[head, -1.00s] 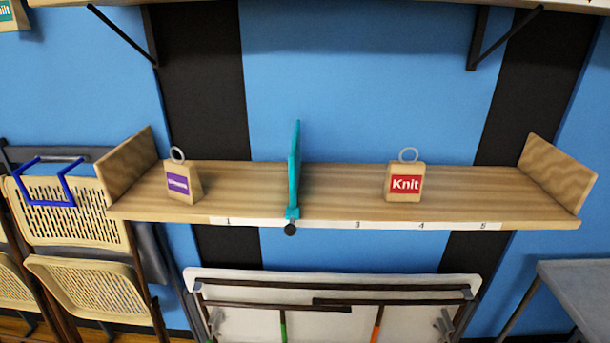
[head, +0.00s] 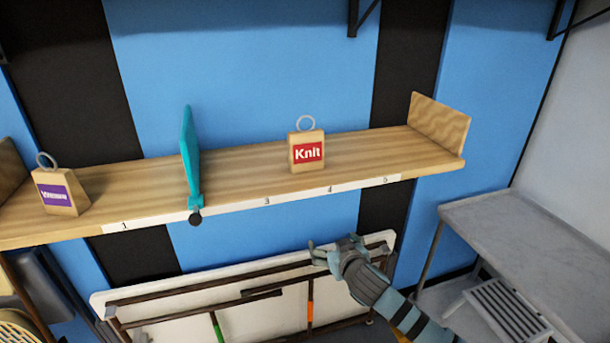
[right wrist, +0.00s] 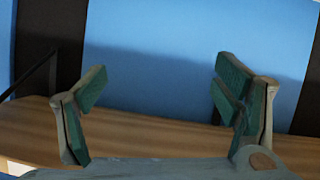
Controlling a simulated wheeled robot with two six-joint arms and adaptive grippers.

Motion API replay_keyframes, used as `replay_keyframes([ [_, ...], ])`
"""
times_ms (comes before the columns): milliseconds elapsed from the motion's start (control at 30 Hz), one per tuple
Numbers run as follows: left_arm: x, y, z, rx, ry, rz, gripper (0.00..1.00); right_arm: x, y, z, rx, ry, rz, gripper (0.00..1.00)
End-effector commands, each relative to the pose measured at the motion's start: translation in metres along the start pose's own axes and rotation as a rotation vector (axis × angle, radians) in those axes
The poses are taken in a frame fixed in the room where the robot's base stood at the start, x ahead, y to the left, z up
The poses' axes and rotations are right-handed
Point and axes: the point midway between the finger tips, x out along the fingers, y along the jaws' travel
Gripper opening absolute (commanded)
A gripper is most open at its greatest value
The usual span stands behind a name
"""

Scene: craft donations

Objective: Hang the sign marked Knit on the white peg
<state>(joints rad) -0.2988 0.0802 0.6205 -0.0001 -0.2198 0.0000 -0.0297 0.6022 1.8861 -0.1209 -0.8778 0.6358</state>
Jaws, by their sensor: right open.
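The Knit sign (head: 307,152) is a small wooden block with a red label and a metal ring on top. It stands upright on the wooden shelf (head: 240,168), right of a teal divider (head: 189,150). My right gripper (head: 332,246) is open and empty, below the shelf's front edge and below the sign in the head view. In the right wrist view its two fingers (right wrist: 160,85) are wide apart, with wooden board and blue wall behind them and no sign between them. I do not see the white peg in either current view. My left gripper is not in view.
A second wooden sign with a purple label (head: 56,194) stands on the shelf's left part. The shelf has a raised right end board (head: 438,122) and a numbered front strip (head: 265,203). A folded white table (head: 180,290) leans below. A grey table (head: 540,240) stands at right.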

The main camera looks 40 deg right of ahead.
Motion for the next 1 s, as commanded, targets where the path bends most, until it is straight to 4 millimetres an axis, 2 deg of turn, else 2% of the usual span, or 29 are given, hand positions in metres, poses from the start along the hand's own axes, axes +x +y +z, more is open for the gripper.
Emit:
replay_keyframes([
  [33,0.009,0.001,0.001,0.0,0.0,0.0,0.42,-0.015,-0.002,-0.045,0.023,0.099,-0.004,0.83],
  [100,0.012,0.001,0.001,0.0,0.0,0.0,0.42,-0.042,-0.003,-0.099,0.066,0.214,-0.013,0.83],
  [133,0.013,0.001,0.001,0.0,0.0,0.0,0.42,-0.053,-0.003,-0.117,0.08,0.256,-0.017,0.83],
  [233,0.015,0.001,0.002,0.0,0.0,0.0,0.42,-0.082,-0.003,-0.161,0.121,0.364,-0.036,0.83],
  [300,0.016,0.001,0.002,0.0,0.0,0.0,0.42,-0.095,-0.003,-0.177,0.139,0.407,-0.045,0.83],
  [367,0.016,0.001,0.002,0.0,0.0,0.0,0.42,-0.098,-0.003,-0.185,0.147,0.425,-0.049,0.83],
  [467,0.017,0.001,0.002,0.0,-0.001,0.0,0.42,-0.088,-0.003,-0.191,0.153,0.429,-0.049,0.83],
  [733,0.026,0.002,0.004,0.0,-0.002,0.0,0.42,-0.025,-0.005,-0.219,0.155,0.426,-0.05,0.83],
  [800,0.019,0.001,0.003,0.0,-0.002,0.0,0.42,-0.009,-0.005,-0.228,0.154,0.424,-0.05,0.83],
  [1000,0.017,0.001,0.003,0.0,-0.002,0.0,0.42,0.021,-0.006,-0.241,0.15,0.425,-0.05,0.83],
])
